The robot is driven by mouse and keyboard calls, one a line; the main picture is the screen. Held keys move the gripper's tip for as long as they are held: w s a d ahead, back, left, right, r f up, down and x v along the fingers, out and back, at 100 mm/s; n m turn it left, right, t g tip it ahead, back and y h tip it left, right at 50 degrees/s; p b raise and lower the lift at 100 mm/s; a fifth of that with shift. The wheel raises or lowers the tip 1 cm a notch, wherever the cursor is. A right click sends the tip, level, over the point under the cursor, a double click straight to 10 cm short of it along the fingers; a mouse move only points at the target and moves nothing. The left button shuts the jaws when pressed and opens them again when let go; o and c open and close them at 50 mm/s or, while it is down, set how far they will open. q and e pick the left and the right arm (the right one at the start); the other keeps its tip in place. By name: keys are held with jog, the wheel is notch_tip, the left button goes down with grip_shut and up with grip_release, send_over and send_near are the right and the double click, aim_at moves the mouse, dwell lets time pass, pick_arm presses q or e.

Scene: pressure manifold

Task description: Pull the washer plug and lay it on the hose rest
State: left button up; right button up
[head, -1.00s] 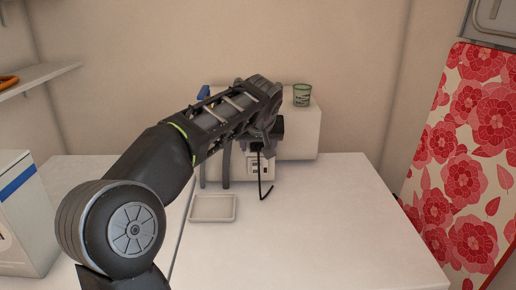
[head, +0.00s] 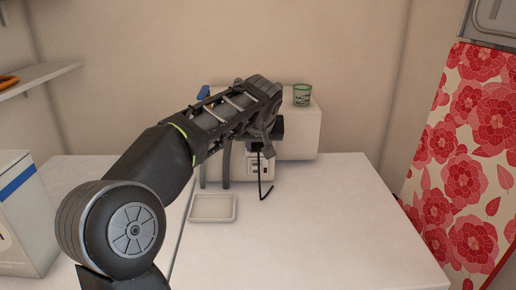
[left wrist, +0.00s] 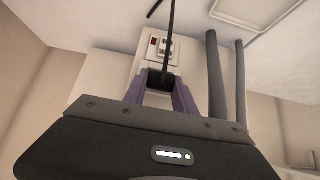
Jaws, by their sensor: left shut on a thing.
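My left gripper (head: 260,147) is in front of the white outlet panel (head: 257,168) on the white box at the back of the counter. It is shut on the black washer plug (left wrist: 160,80), seen between its purple fingers in the left wrist view. A black cord (head: 263,188) hangs from the plug onto the counter. The gripper hides where plug and panel meet, so I cannot tell whether they touch. A shallow pale tray (head: 212,208), perhaps the hose rest, lies on the counter left of the cord and looks empty. My right gripper is not in view.
Two dark upright hoses or posts (head: 226,164) stand left of the panel, close to my gripper. A white container with a blue stripe (head: 20,215) is at far left. The counter (head: 330,225) is clear at right.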

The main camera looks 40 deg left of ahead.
aim_at(258, 151)
pick_arm(q)
grip_shut()
dwell(0.3)
jog(key=shift+s+d+r+b, duration=0.15)
jog(key=shift+s+d+r, duration=0.7)
jog(key=shift+s, duration=0.15)
jog(key=shift+s+d+r+b, duration=0.15)
jog(key=shift+s+d+r, duration=0.65)
jog(key=shift+s, duration=0.15)
jog(key=shift+f, duration=0.1)
